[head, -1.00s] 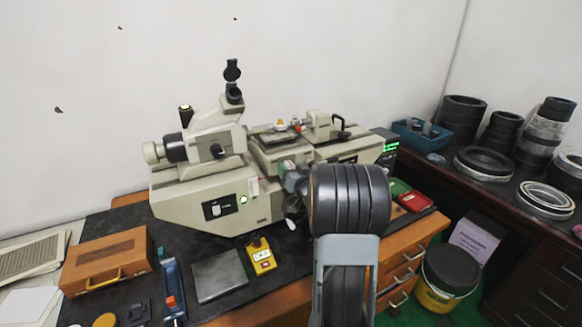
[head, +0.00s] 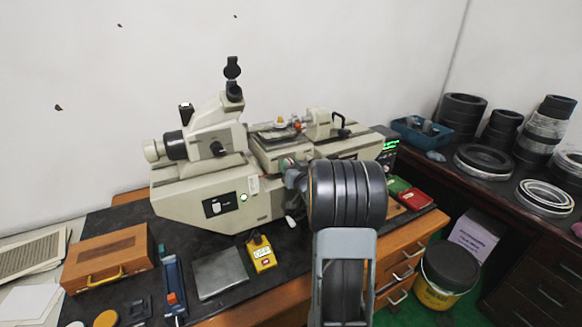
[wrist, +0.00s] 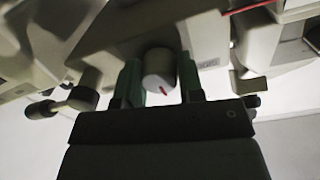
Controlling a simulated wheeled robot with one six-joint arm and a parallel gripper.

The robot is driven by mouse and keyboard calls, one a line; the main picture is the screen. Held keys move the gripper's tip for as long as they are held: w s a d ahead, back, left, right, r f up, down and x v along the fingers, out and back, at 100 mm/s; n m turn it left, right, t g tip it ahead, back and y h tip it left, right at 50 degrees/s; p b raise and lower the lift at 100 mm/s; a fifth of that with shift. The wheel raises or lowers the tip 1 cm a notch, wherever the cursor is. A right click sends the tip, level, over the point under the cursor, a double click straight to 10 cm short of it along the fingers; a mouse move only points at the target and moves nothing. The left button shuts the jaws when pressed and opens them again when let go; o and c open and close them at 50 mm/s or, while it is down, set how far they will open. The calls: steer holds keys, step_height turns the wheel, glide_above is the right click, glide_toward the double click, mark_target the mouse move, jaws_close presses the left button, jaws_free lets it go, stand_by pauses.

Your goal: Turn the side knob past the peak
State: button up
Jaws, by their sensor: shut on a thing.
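The side knob (wrist: 158,66) is a pale round knob with a red mark on its face, seen in the middle of the wrist view. My gripper (wrist: 160,84) has one green finger on each side of it and is shut on it. The knob belongs to the cream measuring machine (head: 215,195) on the bench. In the head view, my gripper (head: 290,172) is at the machine's front, largely covered by my own arm. The knob cannot be made out there. The red mark points down and slightly right in the wrist view.
A yellow box (head: 261,254), a grey plate (head: 220,273) and a wooden case (head: 108,258) lie on the dark bench mat before the machine. Green and red trays (head: 415,199) lie right of my arm. Black rings (head: 484,160) stand on the right-hand bench.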

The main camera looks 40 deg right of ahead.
steer(key=shift+f+n+b, duration=0.15)
steer(key=shift+n+b, duration=0.15)
steer(key=shift+b, duration=0.3)
steer(key=n+b, duration=0.2)
steer(key=b, duration=0.1)
steer(key=shift+f+b, duration=0.2)
steer(key=shift+b, duration=0.1)
steer(key=n+b, duration=0.5)
steer(key=b, duration=0.2)
steer(key=n+b, duration=0.5)
steer(key=n, duration=0.1)
steer(key=shift+d+r, duration=0.1)
steer(key=n+b, duration=0.3)
steer(key=n, duration=0.2)
steer(key=shift+r, duration=0.2)
steer(key=shift+n+b, duration=0.3)
steer(key=shift+n, duration=0.1)
steer(key=o, duration=0.9)
steer(key=shift+o, duration=0.2)
steer(key=shift+s, duration=0.1)
